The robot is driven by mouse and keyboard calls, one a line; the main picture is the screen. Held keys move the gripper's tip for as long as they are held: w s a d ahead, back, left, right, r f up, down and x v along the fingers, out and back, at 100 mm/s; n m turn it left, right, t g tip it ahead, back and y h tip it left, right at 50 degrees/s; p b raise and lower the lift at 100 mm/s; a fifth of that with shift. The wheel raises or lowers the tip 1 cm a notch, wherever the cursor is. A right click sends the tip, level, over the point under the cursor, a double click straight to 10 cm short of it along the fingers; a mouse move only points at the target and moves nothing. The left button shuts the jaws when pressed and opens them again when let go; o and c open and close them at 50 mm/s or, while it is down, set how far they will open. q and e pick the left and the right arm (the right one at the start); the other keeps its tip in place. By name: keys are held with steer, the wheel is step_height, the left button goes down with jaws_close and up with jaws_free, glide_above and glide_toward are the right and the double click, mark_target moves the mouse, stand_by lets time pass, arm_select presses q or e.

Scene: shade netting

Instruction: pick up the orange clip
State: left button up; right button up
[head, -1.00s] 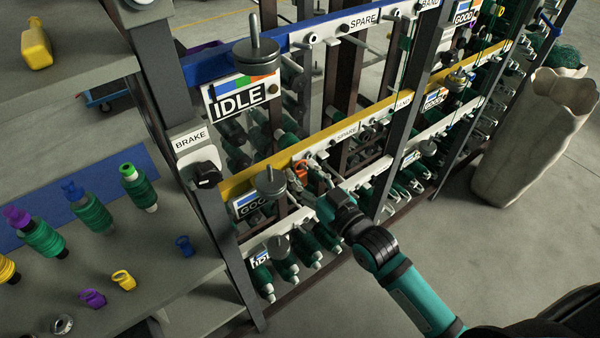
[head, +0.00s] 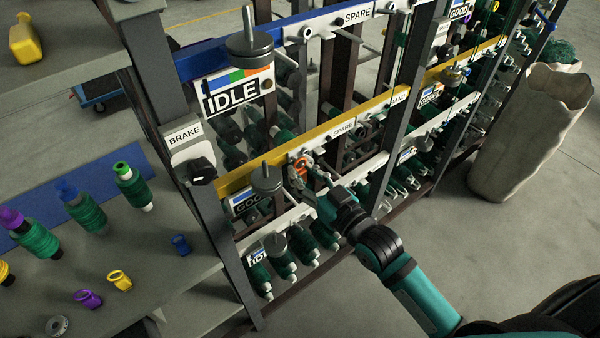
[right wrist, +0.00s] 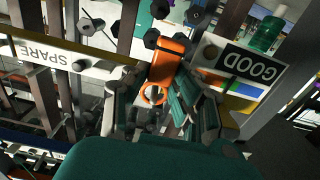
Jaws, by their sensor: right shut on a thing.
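The orange clip (head: 303,163) shows small against the yellow rail of the rack in the head view. In the right wrist view the orange clip (right wrist: 168,62) is large, with a ring at its lower end, between the fingers. My right gripper (head: 304,178) reaches in from the lower right and is shut on the clip. Its fingers also show in the right wrist view (right wrist: 153,98). I cannot tell whether the clip still touches the rail. My left gripper is not in view.
The rack carries an IDLE sign (head: 238,95), a BRAKE box (head: 193,152) and many green spools close around the gripper. A grey bench (head: 140,255) with spools and clips stands at the left. A pale sack (head: 525,135) stands on clear floor at the right.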

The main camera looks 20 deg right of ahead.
steer(key=r+b+v, duration=0.1)
steer(key=v, duration=1.5)
steer(key=shift+s+r, duration=0.2)
steer(key=shift+s, duration=0.2)
steer(key=shift+d, duration=0.1)
steer(key=p+v, duration=0.5)
steer(key=v, duration=0.3)
stand_by(0.4)
steer(key=shift+s, duration=0.1)
